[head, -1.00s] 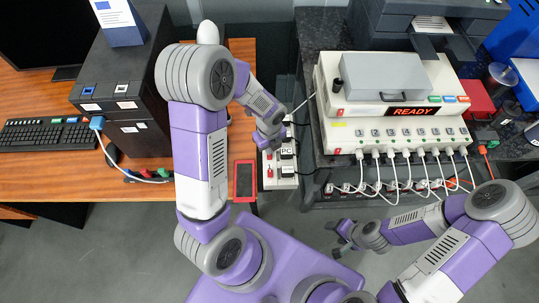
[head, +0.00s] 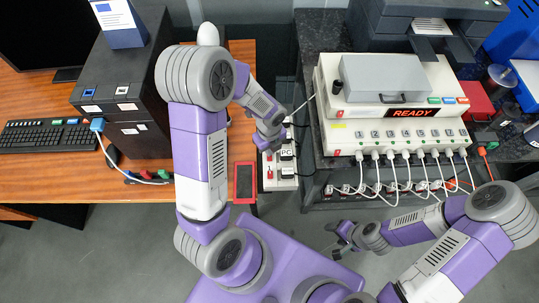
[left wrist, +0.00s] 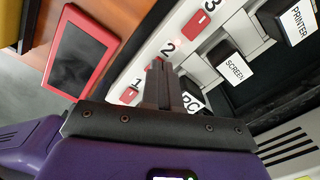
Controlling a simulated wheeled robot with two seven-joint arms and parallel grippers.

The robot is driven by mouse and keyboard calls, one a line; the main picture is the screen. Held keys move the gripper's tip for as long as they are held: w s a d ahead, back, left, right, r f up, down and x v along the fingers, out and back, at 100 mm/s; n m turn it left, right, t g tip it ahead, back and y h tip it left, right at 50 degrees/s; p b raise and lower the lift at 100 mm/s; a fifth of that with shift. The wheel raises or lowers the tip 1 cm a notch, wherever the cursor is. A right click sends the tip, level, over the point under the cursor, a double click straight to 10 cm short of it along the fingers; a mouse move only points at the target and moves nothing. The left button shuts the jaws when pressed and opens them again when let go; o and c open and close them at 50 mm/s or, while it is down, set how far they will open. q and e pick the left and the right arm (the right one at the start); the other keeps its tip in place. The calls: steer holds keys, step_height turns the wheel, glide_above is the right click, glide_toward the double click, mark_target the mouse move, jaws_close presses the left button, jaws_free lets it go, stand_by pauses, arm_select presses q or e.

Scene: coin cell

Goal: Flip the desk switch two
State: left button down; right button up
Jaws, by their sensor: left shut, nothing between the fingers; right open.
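The white switch strip (head: 272,183) stands at the desk's right edge, with red switches numbered 1, 2 and 3 and plugs labelled PC, SCREEN and PRINTER. In the left wrist view, the label 2 (left wrist: 168,48) shows just beyond my left fingertips (left wrist: 160,66). Switch two is mostly hidden behind the fingers. Switch one (left wrist: 129,95) and switch three (left wrist: 200,22) are in clear view. My left gripper (head: 270,146) is shut and empty, over the strip; I cannot tell whether it touches switch two. My right gripper (head: 338,240) is open and empty, away from the strip.
A red-framed dark tablet (head: 244,182) lies left of the strip. To the right are the white numbered box (head: 345,133) with several white cables and a READY display (head: 412,112). A black tower (head: 135,80) stands on the desk. Grey floor is clear in front.

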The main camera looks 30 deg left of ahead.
arm_select(q)
steer(key=shift+r+p, duration=2.45)
steer(key=shift+r, duration=0.6)
steer(key=shift+f, duration=0.1)
